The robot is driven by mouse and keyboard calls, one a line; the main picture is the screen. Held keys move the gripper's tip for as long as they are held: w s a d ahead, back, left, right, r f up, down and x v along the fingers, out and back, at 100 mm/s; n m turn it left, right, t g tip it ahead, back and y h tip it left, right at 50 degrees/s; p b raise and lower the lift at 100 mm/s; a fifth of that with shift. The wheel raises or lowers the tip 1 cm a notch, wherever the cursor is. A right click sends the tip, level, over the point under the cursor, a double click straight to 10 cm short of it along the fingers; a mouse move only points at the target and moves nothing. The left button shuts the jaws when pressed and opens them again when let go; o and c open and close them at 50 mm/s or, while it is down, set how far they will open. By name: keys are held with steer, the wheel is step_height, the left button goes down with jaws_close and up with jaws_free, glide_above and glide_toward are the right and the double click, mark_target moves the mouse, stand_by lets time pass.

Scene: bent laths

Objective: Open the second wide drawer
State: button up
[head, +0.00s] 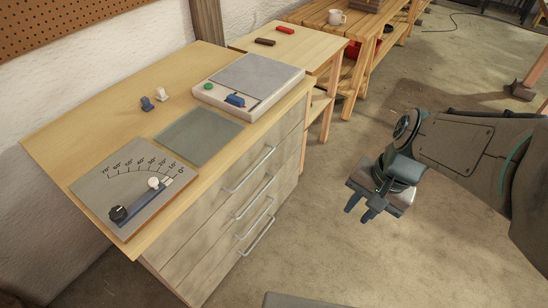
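A wooden drawer unit (205,248) stands below the worktop, with several wide drawers stacked in its front. Each has a pale bar handle. The second drawer's handle (254,198) is below the top handle (249,170). The drawer fronts look flush and closed. My gripper (360,209) is to the right of the drawer fronts, clear of them, over the floor. Its two fingers point down and left with a gap between them, and nothing shows between them.
On the worktop (70,135) are an angle-scale board (110,180), a grey mat (185,143), a boxed device (255,75) and two small pegs (147,104). Floor between drawers and gripper is clear.

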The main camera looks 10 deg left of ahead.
steer(key=w+a+f+m+g+y+b, duration=0.2)
steer(key=a+f+m+b, duration=0.15)
steer(key=f, duration=0.35)
steer(key=w+a+f+m+g+y+b, duration=0.1)
steer(key=a+f+m+y+b, duration=0.1)
steer(key=a+f+m+b, duration=0.3)
steer(key=m+t+y+b, duration=1.15)
steer(key=m+b, duration=0.35)
steer(key=m, duration=1.3)
glide_toward(258, 196)
steer(key=shift+g+y, duration=0.35)
steer(key=b+x, duration=0.1)
steer(key=x, duration=0.2)
steer(key=b+x, duration=0.1)
steer(key=x, duration=0.2)
steer(key=f+x, duration=0.1)
steer(key=x, duration=0.3)
steer(key=shift+w+b, duration=0.3)
steer(key=shift+b, duration=0.1)
steer(key=shift+d, duration=0.1)
jaws_close()
